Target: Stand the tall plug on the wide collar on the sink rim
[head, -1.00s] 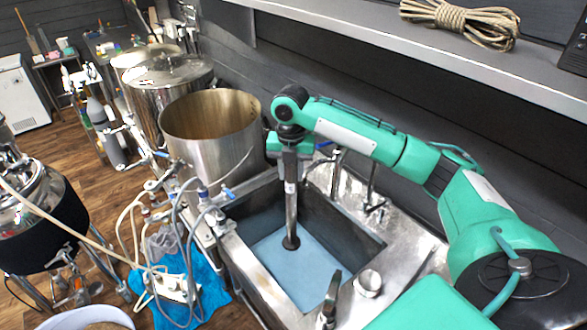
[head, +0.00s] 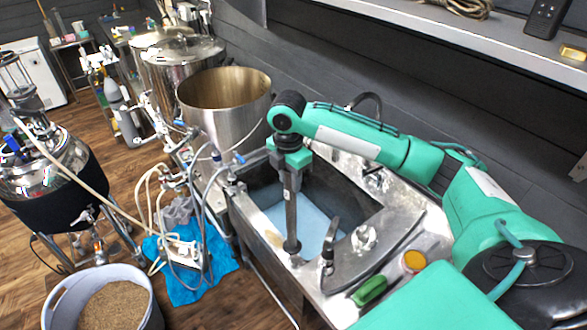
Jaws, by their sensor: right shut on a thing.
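My right gripper (head: 289,168) is shut on the tall plug (head: 291,220), a long dark grey rod with a flared foot. The plug hangs upright, foot down, in front of the sink's near rim in the head view. Whether its foot touches anything is hard to tell. A round, shiny metal piece (head: 364,238) on the near rim, right of the plug, looks like the wide collar; nothing stands on it. A dark upright handle-like piece (head: 331,238) stands between them. My left gripper is not in view.
The sink basin (head: 312,217) has a pale blue bottom. A green block (head: 369,291) and an amber-topped round thing (head: 414,262) lie on the right counter. Taps (head: 375,180) stand at the back rim. A tub of grain (head: 112,306) is at lower left.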

